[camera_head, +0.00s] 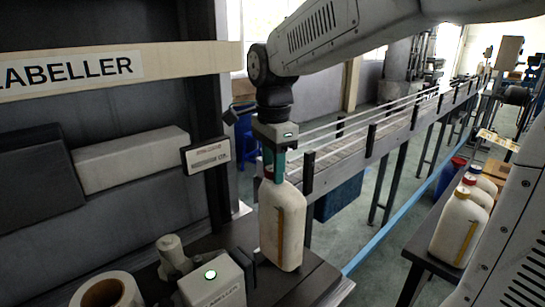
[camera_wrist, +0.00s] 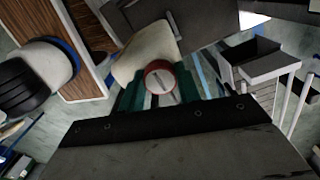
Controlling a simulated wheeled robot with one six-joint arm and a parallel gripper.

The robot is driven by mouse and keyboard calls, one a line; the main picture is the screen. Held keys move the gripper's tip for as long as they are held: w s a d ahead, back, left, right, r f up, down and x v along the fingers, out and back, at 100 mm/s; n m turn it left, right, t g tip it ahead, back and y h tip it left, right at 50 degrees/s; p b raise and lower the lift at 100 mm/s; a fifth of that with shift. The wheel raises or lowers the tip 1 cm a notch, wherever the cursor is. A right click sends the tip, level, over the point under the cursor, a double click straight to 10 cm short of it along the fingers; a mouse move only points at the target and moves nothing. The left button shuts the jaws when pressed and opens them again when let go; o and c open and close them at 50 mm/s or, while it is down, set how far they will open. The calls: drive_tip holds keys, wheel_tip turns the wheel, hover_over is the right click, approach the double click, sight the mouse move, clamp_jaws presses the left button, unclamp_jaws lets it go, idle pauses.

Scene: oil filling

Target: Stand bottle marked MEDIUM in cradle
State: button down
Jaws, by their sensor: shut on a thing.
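My gripper (camera_head: 274,170) points down with its green fingers shut around the neck of a cream-white bottle (camera_head: 283,228). The bottle is upright, with an orange-brown stripe down its side; no size word on it is readable. In the wrist view its round cap (camera_wrist: 160,82), white with a red rim, sits between the green fingers, and part of its pale body (camera_wrist: 146,52) shows beyond. The bottle's base is at the dark labeller bench, next to a small dark bracket (camera_head: 245,268) that may be part of the cradle. I cannot tell whether the base touches down.
The sign LABELLER (camera_head: 70,72) hangs over the bench. A grey device with a green light (camera_head: 212,282) and a white roll (camera_head: 105,292) are left of the bottle. A conveyor (camera_head: 345,152) runs behind. Other white bottles (camera_head: 460,228) stand on a dark table at right.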

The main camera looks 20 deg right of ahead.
sight(273, 190)
drive_tip(key=shift+f, duration=3)
drive_tip(key=shift+a+f, duration=0.1)
drive_tip(key=shift+f, duration=0.05)
drive_tip(key=shift+c, duration=1.8)
unclamp_jaws()
drive_tip(key=shift+f, duration=0.1)
drive_tip(key=shift+r, duration=3.55)
